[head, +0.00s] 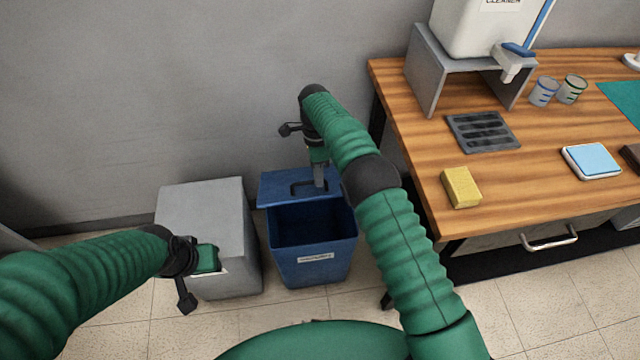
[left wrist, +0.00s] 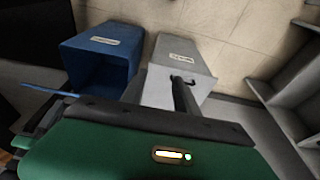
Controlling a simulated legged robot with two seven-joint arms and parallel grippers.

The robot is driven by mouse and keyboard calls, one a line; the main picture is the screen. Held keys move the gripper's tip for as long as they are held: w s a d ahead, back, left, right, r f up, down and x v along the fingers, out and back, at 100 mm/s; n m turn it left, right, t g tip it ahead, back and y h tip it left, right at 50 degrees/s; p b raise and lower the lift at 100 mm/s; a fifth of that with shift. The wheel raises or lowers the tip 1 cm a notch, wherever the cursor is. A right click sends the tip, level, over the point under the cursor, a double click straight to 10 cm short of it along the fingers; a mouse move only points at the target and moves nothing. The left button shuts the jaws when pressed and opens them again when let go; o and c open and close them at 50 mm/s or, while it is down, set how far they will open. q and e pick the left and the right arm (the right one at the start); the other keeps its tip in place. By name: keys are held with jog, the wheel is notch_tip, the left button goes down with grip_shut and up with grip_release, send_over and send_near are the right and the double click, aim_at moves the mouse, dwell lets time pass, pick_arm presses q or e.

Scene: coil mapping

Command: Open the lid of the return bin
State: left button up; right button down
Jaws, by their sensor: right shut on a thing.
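The return bin (head: 313,262) is a blue open-topped bin with a white label on its front, standing on the floor left of the table. Its blue lid (head: 275,187) is raised at the back, and the dark inside shows. My right gripper (head: 318,184) is shut on the lid's handle (head: 297,188). The bin also shows in the left wrist view (left wrist: 92,55), with the lid as a thin blue edge (left wrist: 48,90). My left gripper (head: 215,258) is in front of the grey box; its fingers are not clear enough to tell open from shut.
A grey box (head: 205,205) stands left of the bin. The wooden table (head: 400,100) at the right holds a yellow sponge (head: 461,187), a dark grate (head: 483,132), a cleaner container (head: 480,25) on a grey stand, two cups and a blue pad (head: 592,160). A wall is behind the bin.

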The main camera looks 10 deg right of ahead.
pick_arm(q)
jog(key=shift+w, duration=0.15)
dwell(0.3)
jog(key=shift+w+d+m, duration=0.1)
jog(key=shift+w+m, duration=0.1)
jog(key=shift+m, duration=0.1)
jog(key=c, duration=0.3)
jog(key=w+m, duration=0.1)
jog(key=m, duration=0.1)
jog(key=w+d+m, duration=0.1)
jog(key=m, duration=0.1)
jog(key=w+d+m, duration=0.1)
jog(key=m, duration=0.1)
jog(key=shift+w+d+m, duration=0.25)
jog(key=shift+w+m, duration=0.05)
jog(key=shift+w, duration=0.05)
grip_shut()
jog(key=m+t, duration=0.4)
jog(key=m, duration=2.5)
send_over(303, 195)
jog(key=s, duration=0.5)
jog(key=x, duration=0.9)
jog(key=shift+f, duration=0.3)
